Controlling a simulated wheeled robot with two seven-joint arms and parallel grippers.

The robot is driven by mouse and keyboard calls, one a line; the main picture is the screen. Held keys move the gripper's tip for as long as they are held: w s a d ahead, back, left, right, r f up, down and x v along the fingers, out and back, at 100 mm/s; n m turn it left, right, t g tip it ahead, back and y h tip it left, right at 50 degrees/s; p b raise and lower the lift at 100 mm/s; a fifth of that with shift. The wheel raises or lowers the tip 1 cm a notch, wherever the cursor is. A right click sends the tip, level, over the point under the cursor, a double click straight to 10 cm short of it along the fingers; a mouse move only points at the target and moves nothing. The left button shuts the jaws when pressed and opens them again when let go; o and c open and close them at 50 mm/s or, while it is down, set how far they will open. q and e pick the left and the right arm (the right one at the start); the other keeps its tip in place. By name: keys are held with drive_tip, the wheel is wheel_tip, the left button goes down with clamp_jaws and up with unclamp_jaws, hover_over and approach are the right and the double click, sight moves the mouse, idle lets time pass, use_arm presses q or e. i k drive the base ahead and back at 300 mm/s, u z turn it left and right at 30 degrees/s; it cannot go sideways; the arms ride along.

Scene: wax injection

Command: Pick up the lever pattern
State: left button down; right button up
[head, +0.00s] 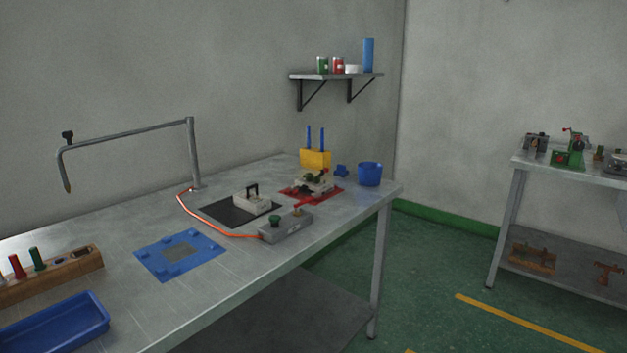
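I cannot tell for sure which thing is the lever pattern. A pale block with a black handle (252,201) stands on a black mat (221,212) on the metal workbench. A light device with a green part on top (317,180) stands on a red mat (335,196). A small blue piece (341,170) lies at the back, left of a blue cup (369,174). A blue mat with a grey square centre (153,258) lies nearer, with small blue pieces around its edge. Neither of my grippers shows.
A grey box with a green knob (287,227) has an orange cable (222,233). A blue tray (57,323), wooden tool block (55,277), yellow holder (315,158) and tall metal arm (127,137) stand on the bench. A second table (567,167) is right; green floor lies between.

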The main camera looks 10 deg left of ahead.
sight(308, 176)
drive_tip(key=z, duration=1.35)
drive_tip(key=i, duration=1.85)
drive_tip(key=u, duration=2.6)
